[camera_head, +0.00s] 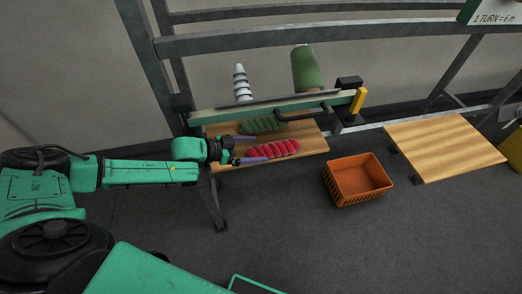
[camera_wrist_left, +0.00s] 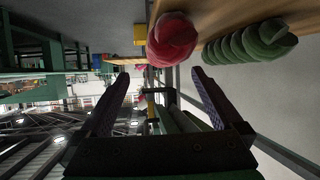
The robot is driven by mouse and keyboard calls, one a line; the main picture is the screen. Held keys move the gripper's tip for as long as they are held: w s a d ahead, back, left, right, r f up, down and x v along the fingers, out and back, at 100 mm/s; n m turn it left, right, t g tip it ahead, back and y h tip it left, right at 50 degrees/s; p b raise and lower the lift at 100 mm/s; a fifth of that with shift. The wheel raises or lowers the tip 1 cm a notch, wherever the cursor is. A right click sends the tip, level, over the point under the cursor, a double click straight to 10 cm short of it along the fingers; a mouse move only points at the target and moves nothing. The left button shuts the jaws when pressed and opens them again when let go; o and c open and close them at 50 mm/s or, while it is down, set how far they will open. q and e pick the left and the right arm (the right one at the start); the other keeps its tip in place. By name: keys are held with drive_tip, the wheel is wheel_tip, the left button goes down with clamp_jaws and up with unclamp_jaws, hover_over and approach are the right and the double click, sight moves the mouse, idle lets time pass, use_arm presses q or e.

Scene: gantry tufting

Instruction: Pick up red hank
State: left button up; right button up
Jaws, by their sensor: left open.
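The red hank (camera_head: 278,149) is a twisted bundle lying on the front part of a wooden shelf. My left gripper (camera_head: 262,149) is open at the hank's left end, with its two purple fingers spread to the far and near sides. In the left wrist view the red hank (camera_wrist_left: 172,40) shows end-on, ahead of the gap between the fingertips (camera_wrist_left: 161,74). I cannot tell whether a finger touches it. My right gripper is not in view.
A green hank (camera_head: 264,125) lies just behind the red one. The wooden shelf (camera_head: 312,145) sits below a rail carrying a grey-white cone (camera_head: 241,83) and a green spool (camera_head: 306,69). An orange crate (camera_head: 357,180) stands on the floor to the right, near a bare wooden board (camera_head: 445,146).

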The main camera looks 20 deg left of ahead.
sight(269, 149)
use_arm(q)
drive_tip(key=shift+w+a+f+y, duration=0.15)
drive_tip(key=shift+w+f+y, duration=0.15)
drive_tip(key=shift+f, duration=0.2)
drive_tip(key=p+x, duration=0.1)
drive_tip(key=x, duration=0.5)
drive_tip(key=shift+w, duration=0.1)
drive_tip(key=shift+c, duration=0.6)
drive_tip(key=c, duration=1.4)
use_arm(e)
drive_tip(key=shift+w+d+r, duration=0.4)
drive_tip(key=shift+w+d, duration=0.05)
